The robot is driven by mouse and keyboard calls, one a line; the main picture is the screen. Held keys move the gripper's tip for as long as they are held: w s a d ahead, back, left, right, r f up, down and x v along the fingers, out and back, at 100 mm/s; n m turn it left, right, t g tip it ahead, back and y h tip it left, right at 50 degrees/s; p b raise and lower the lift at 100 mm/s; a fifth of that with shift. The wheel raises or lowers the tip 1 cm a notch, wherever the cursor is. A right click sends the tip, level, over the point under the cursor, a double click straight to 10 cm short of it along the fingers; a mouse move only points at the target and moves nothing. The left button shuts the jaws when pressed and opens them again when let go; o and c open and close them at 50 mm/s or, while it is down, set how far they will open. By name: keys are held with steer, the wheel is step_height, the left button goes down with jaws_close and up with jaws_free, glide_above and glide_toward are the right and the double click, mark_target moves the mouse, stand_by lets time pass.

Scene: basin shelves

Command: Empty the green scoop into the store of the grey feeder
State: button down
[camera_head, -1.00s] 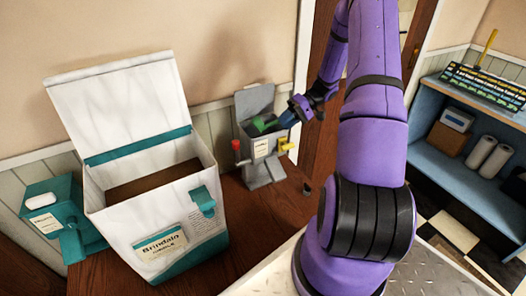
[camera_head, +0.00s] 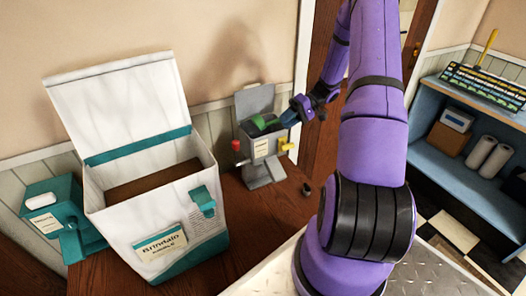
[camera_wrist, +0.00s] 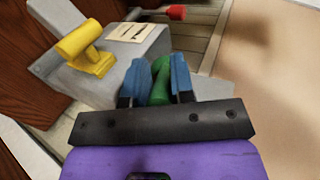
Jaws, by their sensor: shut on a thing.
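The grey feeder (camera_head: 262,148) stands on the brown table against the wall, with its lid raised at the back, a red knob on its left and a yellow handle on its right. The green scoop (camera_head: 262,122) is at the feeder's open top and looks tipped; its bowl is partly hidden and I cannot see what it holds. My gripper (camera_head: 290,116) is shut on the scoop's handle from the right. In the wrist view the blue fingers (camera_wrist: 160,80) clasp the green handle (camera_wrist: 160,82), with the feeder (camera_wrist: 125,65) just beyond.
A large open white bag-like bin (camera_head: 165,225) with brown contents stands left of the feeder. A teal dispenser (camera_head: 55,215) is at the far left. A small dark cup (camera_head: 306,189) sits right of the feeder. A blue shelf (camera_head: 450,150) is at the right.

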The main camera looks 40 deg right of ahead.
steer(key=shift+s+d+f+y, duration=0.1)
steer(key=shift+d+f+y, duration=0.2)
steer(key=shift+y, duration=0.5)
stand_by(0.9)
steer(key=shift+d+r+t+y, duration=0.1)
steer(key=shift+r+t+y, duration=0.2)
steer(key=shift+y, duration=0.5)
stand_by(1.1)
